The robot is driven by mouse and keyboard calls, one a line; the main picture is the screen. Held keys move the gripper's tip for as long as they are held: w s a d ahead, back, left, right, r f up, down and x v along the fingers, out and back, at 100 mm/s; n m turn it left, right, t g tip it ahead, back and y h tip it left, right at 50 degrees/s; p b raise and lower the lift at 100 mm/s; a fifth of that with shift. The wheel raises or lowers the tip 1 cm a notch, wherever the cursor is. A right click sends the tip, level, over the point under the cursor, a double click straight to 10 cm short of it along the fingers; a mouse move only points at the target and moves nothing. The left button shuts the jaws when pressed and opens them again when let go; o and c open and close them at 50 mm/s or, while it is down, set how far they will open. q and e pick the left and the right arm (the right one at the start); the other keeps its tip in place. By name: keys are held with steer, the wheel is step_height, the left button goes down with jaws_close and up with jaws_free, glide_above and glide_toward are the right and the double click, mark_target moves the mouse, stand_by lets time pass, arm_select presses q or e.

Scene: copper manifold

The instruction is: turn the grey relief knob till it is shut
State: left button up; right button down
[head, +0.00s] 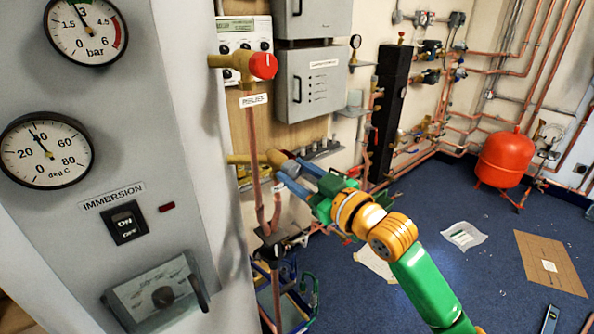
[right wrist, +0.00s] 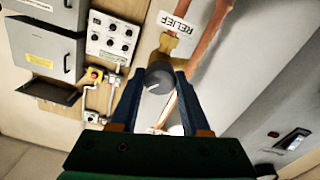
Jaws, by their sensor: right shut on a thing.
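The grey relief knob (right wrist: 160,78) shows in the right wrist view, with a short pale mark on its face. It sits on a brass valve body (right wrist: 176,48) beside a RELIEF label (right wrist: 178,24). My right gripper (right wrist: 159,92) has one blue finger on each side of the knob and is shut on it. In the head view my right gripper (head: 291,172) reaches the lower brass valve from the right, and its fingers hide most of the knob. My left gripper is in neither view.
A red-knobbed valve (head: 262,66) stands above on the same copper pipe (head: 252,140). A grey panel with gauges and an IMMERSION switch (head: 124,222) fills the left. Grey boxes (head: 312,84) hang behind.

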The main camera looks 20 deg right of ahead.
steer(key=n+p, duration=0.1)
steer(key=n, duration=0.3)
steer(key=shift+r+p, duration=0.1)
steer(key=shift+p, duration=0.2)
steer(key=shift+n+p, duration=0.7)
steer(key=shift+n, duration=1.4)
steer(key=shift+c, duration=1.9)
jaws_free()
